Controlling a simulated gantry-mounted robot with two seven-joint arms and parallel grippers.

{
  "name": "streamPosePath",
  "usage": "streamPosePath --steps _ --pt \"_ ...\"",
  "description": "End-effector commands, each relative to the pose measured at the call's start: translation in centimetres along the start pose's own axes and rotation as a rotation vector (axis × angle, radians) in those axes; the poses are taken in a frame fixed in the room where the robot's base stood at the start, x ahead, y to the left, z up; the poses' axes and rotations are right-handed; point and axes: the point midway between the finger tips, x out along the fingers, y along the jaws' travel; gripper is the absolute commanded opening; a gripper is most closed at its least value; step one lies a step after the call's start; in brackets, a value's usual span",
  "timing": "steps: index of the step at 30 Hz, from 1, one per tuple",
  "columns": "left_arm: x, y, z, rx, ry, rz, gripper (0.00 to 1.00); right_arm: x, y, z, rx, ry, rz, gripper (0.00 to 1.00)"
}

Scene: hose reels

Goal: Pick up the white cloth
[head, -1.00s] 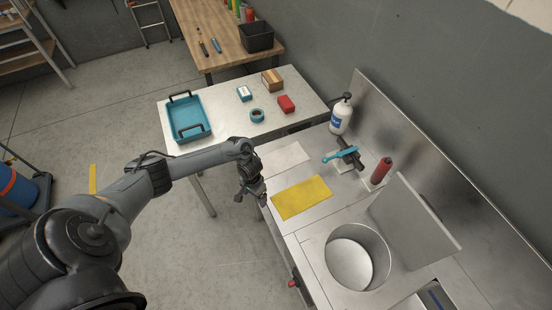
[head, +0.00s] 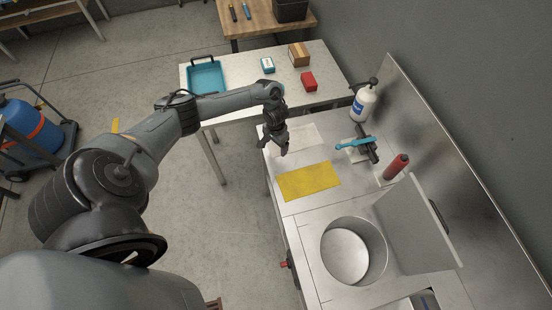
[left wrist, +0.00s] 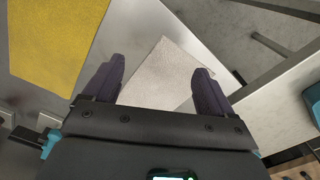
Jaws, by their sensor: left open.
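The white cloth (head: 305,138) lies flat on the steel counter, partly hidden behind my left gripper in the head view. It also shows in the left wrist view (left wrist: 160,78), between and beyond my fingers. My left gripper (head: 272,147) is over the cloth's left edge, by the counter edge. In the left wrist view its two dark fingers (left wrist: 158,85) are spread apart with nothing between them but the view of the cloth below. My right gripper is not in view.
A yellow cloth (head: 308,181) lies just in front of the white one. A round basin (head: 346,256) is nearer. A side table (head: 234,98) holds a teal tray (head: 205,77).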

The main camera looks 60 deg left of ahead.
Motion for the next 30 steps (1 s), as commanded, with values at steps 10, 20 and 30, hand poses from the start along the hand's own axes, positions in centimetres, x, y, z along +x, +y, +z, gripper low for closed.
streamPosePath --steps 10,20,30 --pt "4.2 0.0 0.0 -0.002 -0.001 0.0 0.85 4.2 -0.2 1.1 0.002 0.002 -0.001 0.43" --pt "6.1 0.0 0.0 0.0 -0.001 0.001 0.85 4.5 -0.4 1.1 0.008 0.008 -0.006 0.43" --pt "6.2 0.0 0.1 0.0 -0.001 0.0 0.8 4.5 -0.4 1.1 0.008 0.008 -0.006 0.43"
